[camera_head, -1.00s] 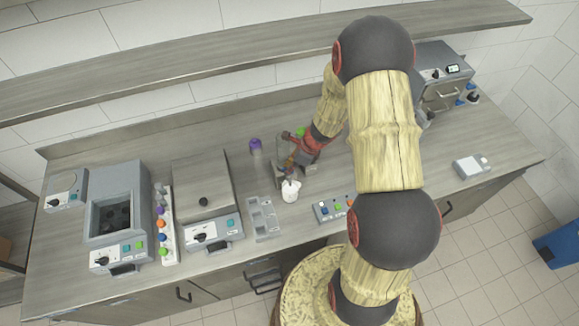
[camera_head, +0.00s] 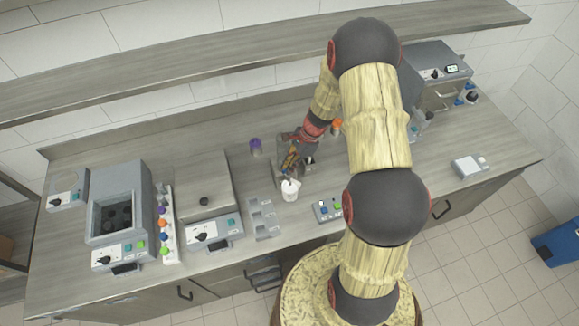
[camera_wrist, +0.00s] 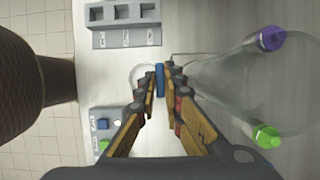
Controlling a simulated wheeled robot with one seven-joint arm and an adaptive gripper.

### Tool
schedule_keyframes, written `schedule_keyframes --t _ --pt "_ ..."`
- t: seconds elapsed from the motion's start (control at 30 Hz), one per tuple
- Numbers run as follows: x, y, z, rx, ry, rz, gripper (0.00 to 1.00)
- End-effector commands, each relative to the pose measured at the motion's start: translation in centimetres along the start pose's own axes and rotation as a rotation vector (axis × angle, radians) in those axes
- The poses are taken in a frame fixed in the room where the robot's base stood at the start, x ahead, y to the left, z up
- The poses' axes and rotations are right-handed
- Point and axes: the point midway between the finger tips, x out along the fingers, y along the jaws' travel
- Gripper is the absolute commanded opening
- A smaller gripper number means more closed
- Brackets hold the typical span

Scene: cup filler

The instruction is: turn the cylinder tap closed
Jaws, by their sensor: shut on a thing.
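My gripper (camera_head: 289,168) is low over the middle of the counter, just behind a white cup (camera_head: 290,190). In the wrist view, the fingertips of my gripper (camera_wrist: 160,80) are closed around a narrow blue piece that looks like the tap handle (camera_wrist: 160,78). A large clear cylinder (camera_wrist: 225,85) lies to the right of the fingers in that view. The cup's pale round rim (camera_wrist: 139,72) shows just left of the fingertips, partly covered by them. In the head view the gripper and arm hide most of the cylinder and the tap. The tap's exact angle cannot be told.
A grey compartment tray (camera_head: 263,218) and a button box (camera_head: 328,209) are at the front. The counter at right is mostly clear around a small box (camera_head: 469,167).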

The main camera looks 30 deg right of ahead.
Motion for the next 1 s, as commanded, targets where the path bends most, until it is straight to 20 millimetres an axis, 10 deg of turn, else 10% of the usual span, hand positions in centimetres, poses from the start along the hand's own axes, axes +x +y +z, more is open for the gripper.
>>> schedule_keyframes --t 1.0 --pt "-1.4 -0.2 0.0 -0.008 0.001 -0.001 0.17"
